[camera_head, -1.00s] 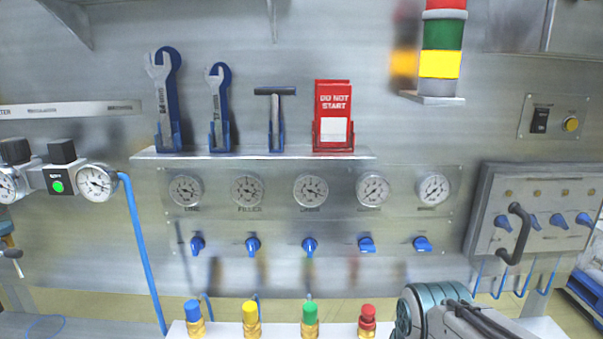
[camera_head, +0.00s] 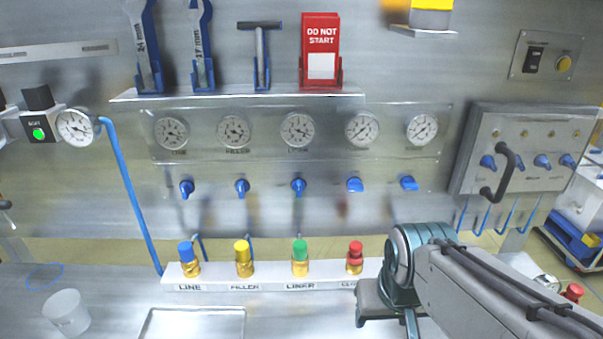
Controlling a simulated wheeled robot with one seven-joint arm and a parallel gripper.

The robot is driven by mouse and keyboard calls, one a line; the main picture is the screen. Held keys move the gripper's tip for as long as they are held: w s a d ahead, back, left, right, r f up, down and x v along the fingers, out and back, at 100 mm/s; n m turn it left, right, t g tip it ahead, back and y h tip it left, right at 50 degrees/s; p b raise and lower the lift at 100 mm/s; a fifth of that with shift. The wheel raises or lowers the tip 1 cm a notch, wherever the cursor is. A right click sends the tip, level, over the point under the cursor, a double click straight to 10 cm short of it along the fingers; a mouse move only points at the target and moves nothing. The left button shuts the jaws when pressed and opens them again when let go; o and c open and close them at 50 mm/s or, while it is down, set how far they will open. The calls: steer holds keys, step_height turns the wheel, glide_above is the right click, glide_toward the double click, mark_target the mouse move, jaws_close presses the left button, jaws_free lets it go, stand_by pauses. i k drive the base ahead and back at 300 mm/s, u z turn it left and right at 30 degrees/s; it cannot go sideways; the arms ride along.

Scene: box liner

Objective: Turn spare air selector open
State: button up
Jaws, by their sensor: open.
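A row of blue selector knobs runs along the steel panel under round gauges. The knob at the right end (camera_head: 409,183) sits below the right-hand gauge (camera_head: 422,129) and is turned sideways. The knob to its left (camera_head: 355,185) is also sideways, while the three farther left point downward. The labels at the two right-hand knobs are too blurred to read, so I cannot confirm which is spare air. My arm comes in from the lower right, below the knobs and apart from them. Its fingertips do not show.
A shelf (camera_head: 230,95) with wrenches and a red DO NOT START box (camera_head: 320,50) is above the gauges. A valve box (camera_head: 520,150) with a dark handle is at right. Colored-capped fittings (camera_head: 243,260) stand on a ledge below. The panel before the knobs is clear.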

mark_target(408, 183)
steer(key=z, duration=0.05)
steer(key=k, duration=1)
steer(key=u, duration=0.6)
steer(key=i, duration=0.8)
steer(key=z, duration=1.7)
